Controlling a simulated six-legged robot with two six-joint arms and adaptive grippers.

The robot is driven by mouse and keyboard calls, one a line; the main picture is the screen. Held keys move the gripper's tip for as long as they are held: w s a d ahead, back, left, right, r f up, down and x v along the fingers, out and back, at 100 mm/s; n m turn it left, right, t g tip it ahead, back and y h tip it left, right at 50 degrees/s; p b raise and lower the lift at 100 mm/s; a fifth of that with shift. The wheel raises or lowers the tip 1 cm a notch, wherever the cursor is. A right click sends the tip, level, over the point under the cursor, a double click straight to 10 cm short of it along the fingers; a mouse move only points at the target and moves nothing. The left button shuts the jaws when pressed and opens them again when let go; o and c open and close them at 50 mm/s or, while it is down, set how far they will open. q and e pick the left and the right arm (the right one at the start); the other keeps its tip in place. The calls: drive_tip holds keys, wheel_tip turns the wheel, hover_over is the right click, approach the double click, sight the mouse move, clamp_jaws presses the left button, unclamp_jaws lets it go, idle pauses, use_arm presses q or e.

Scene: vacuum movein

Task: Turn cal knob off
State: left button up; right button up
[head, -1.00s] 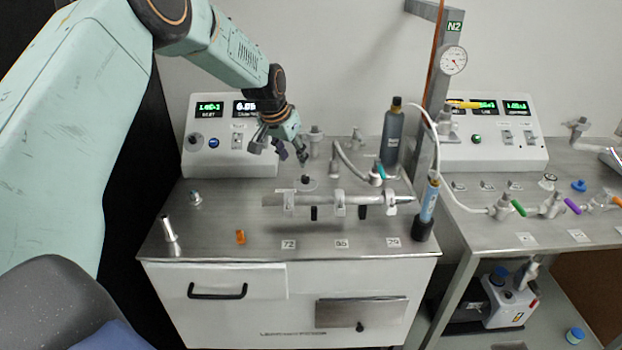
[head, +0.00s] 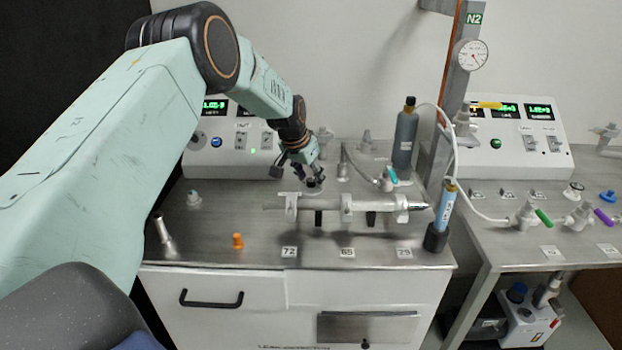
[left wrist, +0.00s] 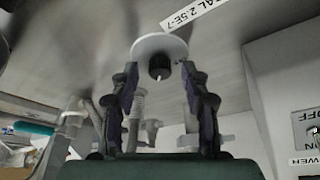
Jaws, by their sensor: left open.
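The cal knob (left wrist: 159,66) is a small black knob on a round white base, beside a label reading "CAL 2.5E-7" in the left wrist view. In the head view the knob (head: 312,183) stands on the steel bench top behind the horizontal pipe. My left gripper (head: 298,173) is open just above the knob. In the left wrist view its two dark fingers (left wrist: 160,78) appear on either side of the knob with gaps between. I cannot tell the knob's setting. My right gripper is not in view.
A horizontal metal pipe (head: 350,204) on clamps lies just in front of the knob. A control box (head: 228,150) with green displays stands behind left. A dark bottle (head: 404,140) and a blue-labelled tube (head: 446,208) stand to the right.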

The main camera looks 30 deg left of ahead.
use_arm(q)
drive_tip(key=shift+s+f, duration=0.1)
drive_tip(key=shift+w+f, duration=0.15)
drive_tip(key=shift+w, duration=0.05)
drive_tip(key=c, duration=0.4)
clamp_jaws()
